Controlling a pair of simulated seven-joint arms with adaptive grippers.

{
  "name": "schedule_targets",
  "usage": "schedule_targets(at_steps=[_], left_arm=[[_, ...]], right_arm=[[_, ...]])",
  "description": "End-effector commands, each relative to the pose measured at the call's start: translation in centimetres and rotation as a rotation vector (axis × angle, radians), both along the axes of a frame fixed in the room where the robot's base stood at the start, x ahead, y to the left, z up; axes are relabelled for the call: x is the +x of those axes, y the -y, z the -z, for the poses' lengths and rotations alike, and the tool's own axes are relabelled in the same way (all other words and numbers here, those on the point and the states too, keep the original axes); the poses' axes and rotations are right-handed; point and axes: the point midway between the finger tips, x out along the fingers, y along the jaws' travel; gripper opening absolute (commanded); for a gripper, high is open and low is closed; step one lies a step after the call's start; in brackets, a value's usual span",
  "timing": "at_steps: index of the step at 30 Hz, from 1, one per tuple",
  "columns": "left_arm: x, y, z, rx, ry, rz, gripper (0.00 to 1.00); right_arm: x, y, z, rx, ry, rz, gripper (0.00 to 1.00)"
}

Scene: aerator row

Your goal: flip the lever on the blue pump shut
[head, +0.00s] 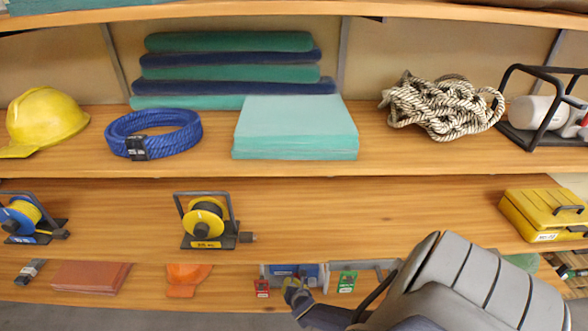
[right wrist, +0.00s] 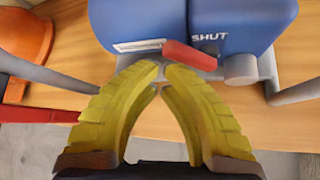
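The blue pump (right wrist: 145,22) fills the top of the right wrist view, with the word SHUT on its front. Its red lever (right wrist: 190,55) lies slightly tilted across the lower front, left of and below that word. In the head view the pump (head: 310,268) stands on the lowest shelf, partly hidden by my right gripper (head: 293,284). In the wrist view my right gripper (right wrist: 161,70) has its yellow fingertips together with nothing between them. The tips are just below the lever; I cannot tell whether they touch it. My left gripper is not in view.
A red tag-like block (head: 262,288) and a green one (head: 347,281) flank the pump. An orange object (head: 187,280) stands further left. The shelf above holds a yellow reel (head: 205,222) and a yellow case (head: 540,215). Grey pipework (right wrist: 285,90) runs beside the pump.

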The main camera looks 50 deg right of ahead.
Motion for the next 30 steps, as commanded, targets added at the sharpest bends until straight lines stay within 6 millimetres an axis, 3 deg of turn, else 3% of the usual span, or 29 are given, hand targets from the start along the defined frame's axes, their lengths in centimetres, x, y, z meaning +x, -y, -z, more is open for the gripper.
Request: schedule_targets(at_steps=[30], left_arm=[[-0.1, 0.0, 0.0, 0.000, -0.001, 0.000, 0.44]], right_arm=[[-0.3, 0.4, -2.5, 0.047, 0.049, 0.000, 0.00]])
